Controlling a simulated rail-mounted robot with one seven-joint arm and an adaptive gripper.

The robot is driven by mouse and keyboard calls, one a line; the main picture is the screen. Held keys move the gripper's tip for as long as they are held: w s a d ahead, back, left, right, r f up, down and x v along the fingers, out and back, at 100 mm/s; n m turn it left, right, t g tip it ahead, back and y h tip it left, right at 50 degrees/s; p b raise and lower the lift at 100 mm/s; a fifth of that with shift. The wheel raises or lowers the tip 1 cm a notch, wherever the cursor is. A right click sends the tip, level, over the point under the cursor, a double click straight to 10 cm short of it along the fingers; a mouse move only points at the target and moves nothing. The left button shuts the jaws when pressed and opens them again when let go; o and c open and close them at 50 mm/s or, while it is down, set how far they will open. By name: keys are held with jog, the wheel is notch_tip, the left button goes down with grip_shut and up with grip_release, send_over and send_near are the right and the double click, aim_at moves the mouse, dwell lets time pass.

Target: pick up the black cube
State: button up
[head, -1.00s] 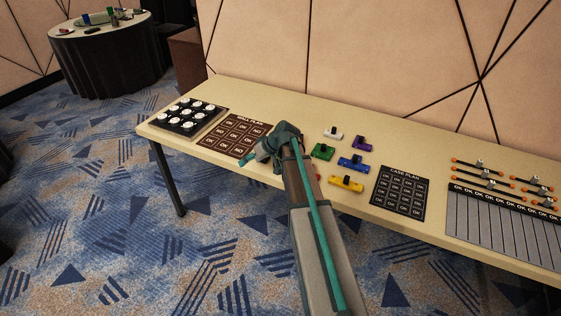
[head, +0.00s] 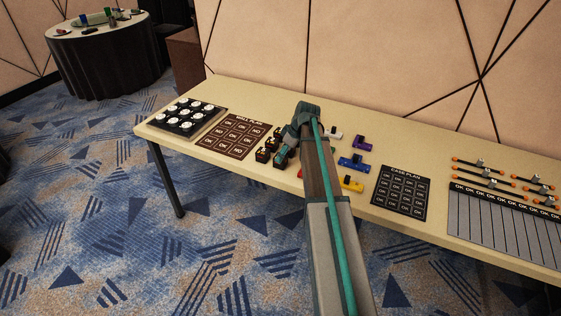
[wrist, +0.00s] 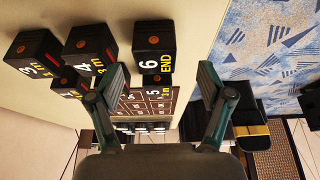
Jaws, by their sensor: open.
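Several black cubes (head: 262,155) with yellow markings stand in a group on the table, right of the brown plan board. In the wrist view they carry white numbers: one black cube marked 6 END (wrist: 154,45), one marked 4 (wrist: 89,47) and one marked 3 (wrist: 34,52), with others partly hidden behind them. My gripper (wrist: 160,80) is open and empty. The 6 END cube shows between and beyond the fingertips in the picture; I see no contact. In the head view my gripper (head: 281,158) is beside the cubes and partly covers them.
The brown plan board (head: 237,137) and a tray of white round pieces (head: 187,116) lie at left. A purple piece (head: 362,143), blue piece (head: 352,162) and case plan board (head: 402,191) lie at right. The table's front edge is close to the cubes.

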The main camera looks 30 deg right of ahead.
jog(key=shift+w+d+p+x, duration=0.1)
jog(key=shift+p+x, duration=0.25)
jog(key=shift+x, duration=0.9)
jog(key=shift+w+d+p+x, duration=0.1)
jog(key=shift+p+x, duration=0.25)
jog(key=shift+x, duration=0.95)
jog(key=c, duration=1.4)
jog(key=shift+r, duration=0.2)
